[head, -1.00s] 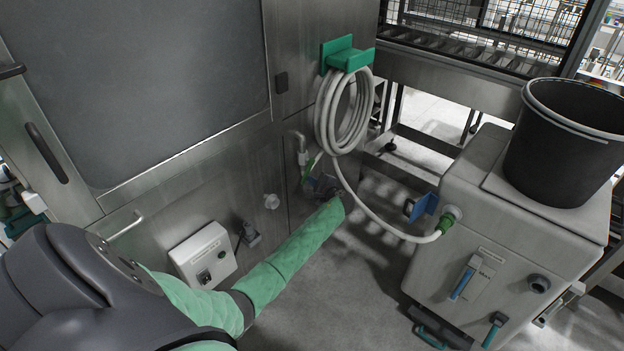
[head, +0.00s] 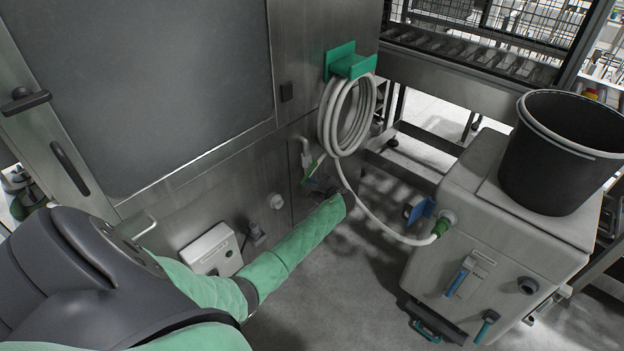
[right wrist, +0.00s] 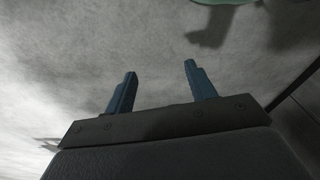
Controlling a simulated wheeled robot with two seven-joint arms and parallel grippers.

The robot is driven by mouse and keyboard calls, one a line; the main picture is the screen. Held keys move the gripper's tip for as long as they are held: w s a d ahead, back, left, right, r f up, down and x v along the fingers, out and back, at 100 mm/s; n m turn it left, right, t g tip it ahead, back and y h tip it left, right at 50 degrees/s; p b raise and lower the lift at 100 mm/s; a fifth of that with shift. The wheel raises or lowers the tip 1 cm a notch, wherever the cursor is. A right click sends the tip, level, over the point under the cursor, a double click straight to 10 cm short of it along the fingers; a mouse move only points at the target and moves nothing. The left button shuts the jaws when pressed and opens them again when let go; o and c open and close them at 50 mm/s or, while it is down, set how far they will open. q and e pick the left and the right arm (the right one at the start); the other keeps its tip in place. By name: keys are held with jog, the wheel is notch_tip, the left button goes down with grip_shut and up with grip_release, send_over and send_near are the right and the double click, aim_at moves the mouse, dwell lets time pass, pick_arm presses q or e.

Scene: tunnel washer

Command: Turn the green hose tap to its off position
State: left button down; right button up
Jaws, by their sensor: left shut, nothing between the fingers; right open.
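The green hose tap (head: 313,169) is on the steel wall below the coiled white hose, under a bent metal pipe. Its green lever slants up to the right in the head view. My left gripper (head: 318,187), at the end of the green-sleeved arm, is shut and empty just below the tap. It is small and dark there, and I cannot tell whether it touches the lever. My right gripper (right wrist: 160,68) shows only in the right wrist view. Its two blue fingers are apart with nothing between them, above grey floor.
The white hose (head: 345,115) hangs on a green bracket (head: 350,64) and runs to a grey wheeled unit (head: 480,225) at right, which carries a black bucket (head: 562,155). A white control box (head: 212,250) sits low on the wall. Floor between wall and unit is clear.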

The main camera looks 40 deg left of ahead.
aim_at(307, 179)
pick_arm(q)
jog(key=s+r+m+p, duration=0.1)
jog(key=p, duration=0.2)
jog(key=shift+r+m+g+p, duration=0.3)
jog(key=shift+m+g+p, duration=0.05)
jog(key=shift+m+g, duration=0.05)
jog(key=p, duration=0.1)
jog(key=r+p, duration=0.1)
jog(key=shift+s+a+r+p, duration=0.1)
jog(key=shift+s+r+p, duration=0.1)
jog(key=shift+s+p, duration=0.15)
jog(key=shift+s+r, duration=0.15)
jog(key=shift+r, duration=0.05)
pick_arm(e)
jog(key=s+d+f, duration=0.5)
jog(key=s+f, duration=0.3)
jog(key=f, duration=0.4)
jog(key=shift+d+f+t, duration=0.15)
jog(key=shift+f+t, duration=0.15)
jog(key=shift+f, duration=0.05)
jog(key=shift+s, duration=0.1)
pick_arm(q)
jog(key=shift+r+p, duration=0.1)
jog(key=shift+p, duration=0.3)
pick_arm(e)
jog(key=shift+d+r, duration=0.1)
jog(key=shift+r, duration=0.05)
